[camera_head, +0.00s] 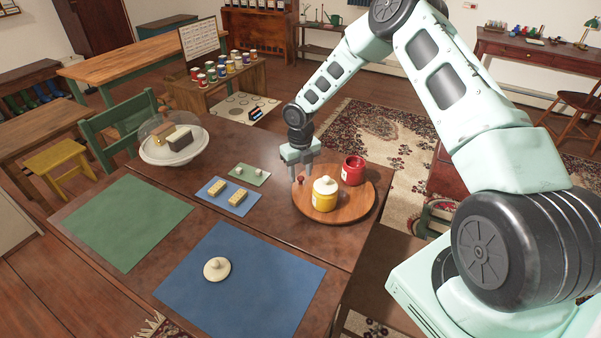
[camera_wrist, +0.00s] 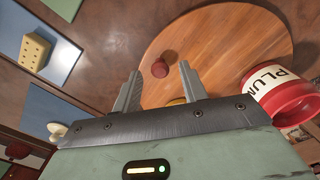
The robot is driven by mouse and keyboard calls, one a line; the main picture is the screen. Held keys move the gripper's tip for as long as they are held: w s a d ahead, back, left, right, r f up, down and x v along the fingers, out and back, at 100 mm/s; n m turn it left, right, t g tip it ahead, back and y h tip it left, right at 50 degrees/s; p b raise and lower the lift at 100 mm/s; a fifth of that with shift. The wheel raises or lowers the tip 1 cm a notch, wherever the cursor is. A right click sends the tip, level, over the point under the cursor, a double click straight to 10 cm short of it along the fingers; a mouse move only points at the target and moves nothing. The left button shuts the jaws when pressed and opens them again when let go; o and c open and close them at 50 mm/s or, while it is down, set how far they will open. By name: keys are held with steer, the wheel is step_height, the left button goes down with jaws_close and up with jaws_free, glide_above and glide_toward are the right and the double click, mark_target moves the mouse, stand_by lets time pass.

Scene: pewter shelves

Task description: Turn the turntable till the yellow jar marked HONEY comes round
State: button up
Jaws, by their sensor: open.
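The round wooden turntable (camera_head: 350,208) stands at the right end of the brown table. On it are a yellow jar (camera_head: 324,199) with a cream lid at its front, and a red jar (camera_head: 353,170) towards the back. In the wrist view the red jar (camera_wrist: 281,95) shows the letters "PLU". The yellow jar's marking cannot be read; only a sliver of yellow shows behind my gripper there. A small dark red knob (camera_wrist: 159,68) stands up from the turntable (camera_wrist: 215,45). My gripper (camera_head: 300,178) is open over the turntable's left part, with the knob just beyond its fingertips (camera_wrist: 158,82).
A blue mat (camera_head: 255,290) with a cream lid (camera_head: 217,269) lies in front, and a green mat (camera_head: 125,222) to the left. A small blue mat (camera_head: 217,204) holds yellow blocks, beside a small green mat (camera_head: 262,179). A domed cake stand (camera_head: 150,155) is at the back left.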

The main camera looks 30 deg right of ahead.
step_height(320, 180, up, 17)
steer(key=b, duration=0.1)
stand_by(0.3)
stand_by(0.4)
steer(key=s+a+r+m, duration=0.3)
steer(key=s+a+m, duration=0.3)
steer(key=s+a, duration=0.3)
steer(key=s+a+r+m, duration=0.3)
steer(key=s+a+m, duration=0.3)
steer(key=s+a, duration=0.3)
steer(key=s+a+r+m, duration=0.1)
steer(key=s+a+m, duration=0.1)
steer(key=s+m, duration=0.6)
steer(key=s+a+r+m, duration=0.1)
steer(key=s+a+m, duration=0.2)
steer(key=s+m, duration=0.5)
steer(key=s, duration=0.3)
steer(key=shift+r+y, duration=0.15)
steer(key=shift+y, duration=0.15)
